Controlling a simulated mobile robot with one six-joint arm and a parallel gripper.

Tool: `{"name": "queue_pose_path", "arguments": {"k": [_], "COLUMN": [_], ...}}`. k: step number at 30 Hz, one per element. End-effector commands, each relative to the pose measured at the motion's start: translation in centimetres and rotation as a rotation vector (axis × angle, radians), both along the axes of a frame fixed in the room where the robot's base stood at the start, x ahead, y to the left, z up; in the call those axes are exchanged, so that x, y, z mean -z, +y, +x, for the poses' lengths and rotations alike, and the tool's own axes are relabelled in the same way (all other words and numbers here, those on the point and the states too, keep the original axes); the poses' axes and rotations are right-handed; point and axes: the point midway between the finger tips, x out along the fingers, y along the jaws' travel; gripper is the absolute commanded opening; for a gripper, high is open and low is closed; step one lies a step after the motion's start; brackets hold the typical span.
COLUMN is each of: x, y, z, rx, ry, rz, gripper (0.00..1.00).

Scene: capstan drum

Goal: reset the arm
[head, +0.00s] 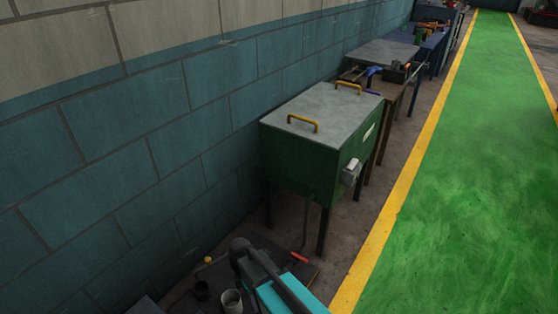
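A dark and teal shape at the bottom centre looks like part of my own arm, cut off by the lower edge. I see no gripper fingers in the head view, so I cannot tell what they hold. No capstan drum can be made out.
A green cabinet (297,165) on dark legs stands against the block wall (130,150). Its grey lid has two yellow handles (303,123). A low dark surface holds a grey cup (232,300) and a red-handled item (299,257). Cluttered benches line the wall beyond. The green floor lane (465,160) is clear.

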Motion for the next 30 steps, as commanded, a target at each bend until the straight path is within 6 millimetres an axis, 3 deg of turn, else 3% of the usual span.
{"name": "queue_pose_path", "arguments": {"k": [3, 8, 15, 24, 30], "x": [0.7, 1.7, 2.9, 3.7, 3.9], "y": [-4.2, -9.2, -16.1, -23.1, -25.9], "z": [-0.8, -2.2, -5.7, -12.3, -17.0], "rx": [0.098, 0.242, 0.495, 0.896, 1.199], "ry": [0.027, 0.058, 0.105, 0.162, 0.184], "rz": [-0.023, -0.056, -0.115, -0.224, -0.325], "gripper": [0.36, 0.36, 0.36, 0.36, 0.36]}}
